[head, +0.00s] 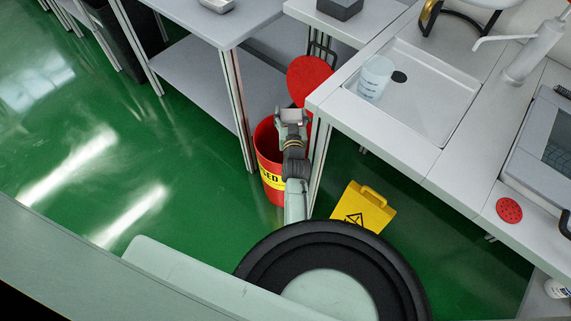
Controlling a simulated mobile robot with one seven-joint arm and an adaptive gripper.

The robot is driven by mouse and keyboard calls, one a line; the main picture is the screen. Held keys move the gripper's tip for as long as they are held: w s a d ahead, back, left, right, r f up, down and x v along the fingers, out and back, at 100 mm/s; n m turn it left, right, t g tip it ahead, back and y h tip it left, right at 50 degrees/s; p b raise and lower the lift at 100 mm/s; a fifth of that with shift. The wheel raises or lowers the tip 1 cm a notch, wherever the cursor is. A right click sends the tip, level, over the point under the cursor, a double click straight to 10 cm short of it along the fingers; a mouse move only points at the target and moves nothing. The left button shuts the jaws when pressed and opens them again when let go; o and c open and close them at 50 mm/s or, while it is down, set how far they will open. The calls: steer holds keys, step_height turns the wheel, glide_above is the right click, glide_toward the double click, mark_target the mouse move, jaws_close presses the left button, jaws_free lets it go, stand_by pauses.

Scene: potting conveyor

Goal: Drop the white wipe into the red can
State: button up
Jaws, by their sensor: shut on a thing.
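The red can (266,150) stands on the green floor between two table legs, with a yellow band carrying black letters. Its round red lid (308,77) is up, behind the opening. My gripper (291,117) is over the can's mouth, at the right part of its rim in the picture. It is shut on the white wipe, which shows only as a small pale patch (292,114) at the fingertips. My arm hides the right side of the can and part of its inside. The gap between the wipe and the rim cannot be judged.
A sink counter (418,153) with a basin and a clear beaker (375,77) is close at the right. A grey shelf table (205,75) stands left of the can. A yellow floor sign (363,208) stands right of my arm. The floor at left is clear.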

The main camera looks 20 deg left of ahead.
step_height(320, 180, down, 6)
steer(key=b, duration=0.4)
steer(key=shift+r+b, duration=0.15)
steer(key=shift+b, duration=0.15)
steer(key=o, duration=1.2)
steer(key=v, duration=0.7)
steer(key=shift+s, duration=0.3)
steer(key=shift+r, duration=0.1)
